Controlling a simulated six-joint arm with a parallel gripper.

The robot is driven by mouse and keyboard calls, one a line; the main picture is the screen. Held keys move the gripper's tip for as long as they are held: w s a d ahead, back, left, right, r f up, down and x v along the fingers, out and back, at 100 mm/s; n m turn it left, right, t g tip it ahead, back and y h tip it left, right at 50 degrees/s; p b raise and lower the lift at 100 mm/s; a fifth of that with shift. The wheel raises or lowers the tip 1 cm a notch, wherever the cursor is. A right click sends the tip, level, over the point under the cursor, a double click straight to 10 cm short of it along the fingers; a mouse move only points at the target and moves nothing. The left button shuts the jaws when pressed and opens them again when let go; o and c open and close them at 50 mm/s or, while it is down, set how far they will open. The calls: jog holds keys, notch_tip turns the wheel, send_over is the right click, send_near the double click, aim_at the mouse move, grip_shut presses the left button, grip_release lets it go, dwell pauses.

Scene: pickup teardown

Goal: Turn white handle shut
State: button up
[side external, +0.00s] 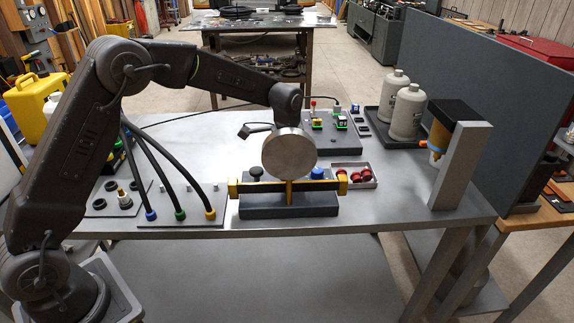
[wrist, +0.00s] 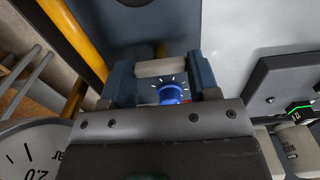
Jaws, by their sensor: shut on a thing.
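In the wrist view, my gripper (wrist: 160,66) has a dark blue-grey finger on each side of a pale block, which looks like the white handle (wrist: 158,68). The fingers are shut on it. A blue knob (wrist: 170,93) with white tick marks around it shows just in front of the handle. In the side view, my wrist comes down behind a round metal gauge (side external: 289,153), which hides the fingers and the handle. The gauge stands on a yellow stem (side external: 289,190) above a grey base block (side external: 262,208). The handle's angle is hard to judge.
The gauge face (wrist: 30,155) is close at lower left in the wrist view, beside a yellow pipe (wrist: 72,32). A black knob (side external: 256,173) and a tray of red parts (side external: 366,170) flank the gauge. Hoses on a plate (side external: 180,213) stand left; the front right tabletop is clear.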

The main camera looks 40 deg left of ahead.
jog(key=shift+r, duration=0.1)
jog(key=o, duration=0.6)
jog(key=shift+o, duration=0.2)
notch_tip(320, 180, up, 14)
dwell(0.3)
